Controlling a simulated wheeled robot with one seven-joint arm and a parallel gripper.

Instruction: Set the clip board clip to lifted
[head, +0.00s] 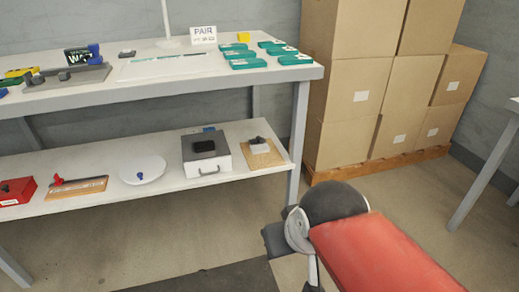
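Two brown boards lie on the lower shelf of the bench, and I cannot tell for sure which is the clip board. One brown board (277,160) at the right end carries a pale block with a small dark part on top. Whether a clip is lifted or down is too small to tell. My arm reaches in from the lower right, well apart from both boards. My gripper's fingertips do not show.
The lower shelf (110,213) also holds a red box (17,196), a white round plate (150,172) and a grey box with a handle (206,167). Teal cases and a sign (203,34) stand on the top. Stacked cartons (355,95) stand right. Floor in front is open.

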